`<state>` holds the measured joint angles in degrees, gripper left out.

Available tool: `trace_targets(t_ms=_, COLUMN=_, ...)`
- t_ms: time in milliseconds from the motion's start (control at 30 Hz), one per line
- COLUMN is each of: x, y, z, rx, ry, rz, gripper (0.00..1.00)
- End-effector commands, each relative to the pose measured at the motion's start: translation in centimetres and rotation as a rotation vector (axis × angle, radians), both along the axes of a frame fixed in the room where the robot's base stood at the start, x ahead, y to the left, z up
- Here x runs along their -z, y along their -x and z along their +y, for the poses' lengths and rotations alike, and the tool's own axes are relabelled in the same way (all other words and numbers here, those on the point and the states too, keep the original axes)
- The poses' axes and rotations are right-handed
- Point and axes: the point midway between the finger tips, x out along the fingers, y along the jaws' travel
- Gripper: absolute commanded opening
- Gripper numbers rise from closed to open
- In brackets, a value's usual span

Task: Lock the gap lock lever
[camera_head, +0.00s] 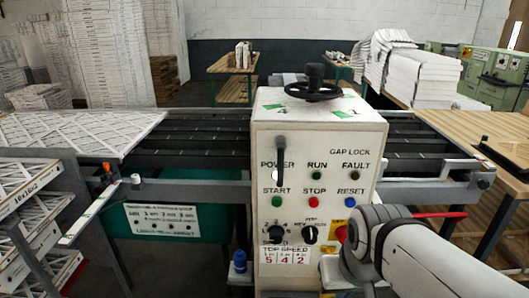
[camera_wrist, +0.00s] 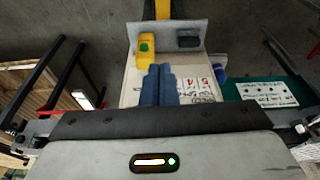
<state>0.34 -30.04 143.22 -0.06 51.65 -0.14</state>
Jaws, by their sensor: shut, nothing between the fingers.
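The pale control cabinet (camera_head: 262,218) stands in the middle of the head view, with the words GAP LOCK printed at its upper right. A black upright lever (camera_head: 281,157) is on the upper left of its front and partly covers the POWER label. It looks like the gap lock lever, though the label is apart from it. In the wrist view my gripper (camera_wrist: 158,78) shows two blue fingers pressed together and empty, over a pale surface with red-marked signs (camera_wrist: 204,88). The lever is not clear in the wrist view. My arm hides the gripper in the head view.
A black handwheel (camera_head: 315,90) tops the cabinet. Buttons and knobs fill its front, including a red knob (camera_head: 342,233) close to my arm. A yellow box with a green button (camera_wrist: 147,46) is near the fingers. A roller conveyor (camera_head: 195,140) runs behind.

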Motion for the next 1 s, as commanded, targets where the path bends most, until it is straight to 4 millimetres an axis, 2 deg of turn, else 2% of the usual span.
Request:
trace_targets(t_ms=367, x=0.0, y=0.0, z=0.0, rx=-0.001, ry=0.0, rz=0.0, gripper=0.0)
trace_targets(t_ms=533, x=-1.8, y=-1.3, z=0.8, rx=-0.043, ry=0.032, rz=0.002, gripper=0.0)
trace_targets(t_ms=667, x=-5.5, y=-4.0, z=2.9, rx=-0.121, ry=0.108, rz=-0.005, gripper=0.0)
trace_targets(t_ms=800, x=-10.7, y=-7.4, z=7.1, rx=-0.216, ry=0.219, rz=-0.049, gripper=0.0)
trace_targets(t_ms=1000, x=-17.4, y=-10.5, z=14.0, rx=-0.292, ry=0.341, rz=-0.161, gripper=0.0)
